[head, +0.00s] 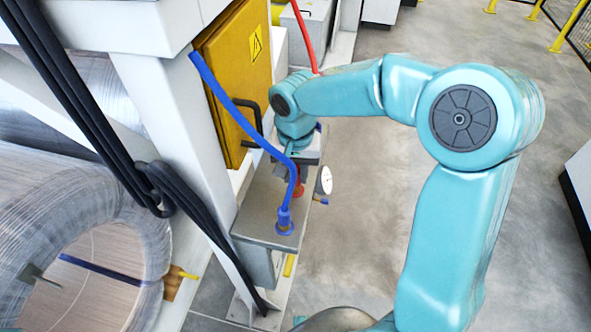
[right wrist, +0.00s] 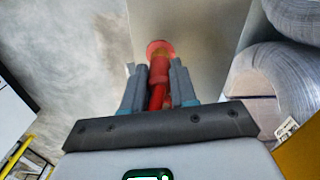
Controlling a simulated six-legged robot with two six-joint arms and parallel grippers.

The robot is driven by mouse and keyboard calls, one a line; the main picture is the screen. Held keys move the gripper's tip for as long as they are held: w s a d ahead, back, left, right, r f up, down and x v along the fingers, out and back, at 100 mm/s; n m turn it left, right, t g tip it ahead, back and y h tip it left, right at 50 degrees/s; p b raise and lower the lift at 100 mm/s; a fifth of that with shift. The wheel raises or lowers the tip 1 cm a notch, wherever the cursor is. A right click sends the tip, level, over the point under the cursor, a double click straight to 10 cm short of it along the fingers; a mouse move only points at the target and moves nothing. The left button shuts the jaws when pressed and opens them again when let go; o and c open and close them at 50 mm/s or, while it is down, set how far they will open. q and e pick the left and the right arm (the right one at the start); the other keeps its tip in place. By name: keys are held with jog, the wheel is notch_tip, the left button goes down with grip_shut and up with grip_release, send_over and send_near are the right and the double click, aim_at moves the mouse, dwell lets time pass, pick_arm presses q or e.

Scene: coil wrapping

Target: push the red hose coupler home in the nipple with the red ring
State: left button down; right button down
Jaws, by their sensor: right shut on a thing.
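My right gripper (right wrist: 157,78) is shut on the red hose coupler (right wrist: 161,67) in the right wrist view, one grey finger on each side of it. The coupler's far end is at the red ring (right wrist: 160,46) on the grey metal box. I cannot tell how deep it sits in the nipple. In the head view my right gripper (head: 288,172) points down over the box, and it hides most of the coupler. A bit of red (head: 299,190) shows beside it. The red hose (head: 304,35) rises behind my arm. My left gripper is not in view.
The grey box (head: 262,205) carries a blue hose (head: 240,122) with its coupler in the blue-ringed nipple (head: 285,227), close in front. A round gauge (head: 326,180) sits at the box's right side. A yellow cabinet (head: 232,75) and a white post stand left.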

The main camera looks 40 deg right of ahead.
aim_at(296, 171)
jog(key=shift+f, duration=0.25)
jog(key=c, duration=0.8)
grip_release()
jog(key=shift+r, duration=0.1)
notch_tip(296, 171, up, 16)
jog(key=p, duration=0.1)
jog(key=shift+p, duration=0.3)
